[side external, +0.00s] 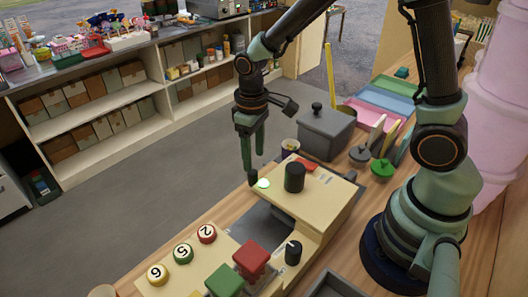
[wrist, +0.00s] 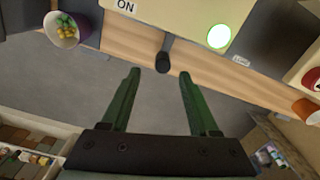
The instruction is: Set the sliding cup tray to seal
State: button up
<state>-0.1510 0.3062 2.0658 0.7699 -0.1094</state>
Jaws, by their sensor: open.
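The cream sealing machine (side external: 325,205) stands on the wooden counter, with a black knob and a lit green lamp (side external: 263,183) on top. The lamp also shows in the wrist view (wrist: 219,36). My gripper (side external: 254,163) is open, fingers pointing down, just above and beside this handle. In the wrist view the handle (wrist: 163,55) lies between and just beyond the open fingertips (wrist: 159,73). The gripper holds nothing.
Red (side external: 251,258) and green (side external: 225,281) blocks and numbered buttons (side external: 183,251) sit at the front. A grey lidded box (side external: 326,133) and a cup of sweets (side external: 290,147) stand behind the machine. The floor side beyond the counter edge is free.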

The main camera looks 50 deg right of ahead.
notch_tip(320, 180, up, 6)
jog(key=shift+r, duration=0.15)
dwell(0.4)
jog(key=s+d+r+m+t, duration=0.3)
jog(key=s+d+r+t, duration=0.2)
jog(key=s+r, duration=0.3)
jog(key=shift+d+r+t, duration=0.25)
jog(key=shift+r+t, duration=0.05)
jog(key=shift+r, duration=0.65)
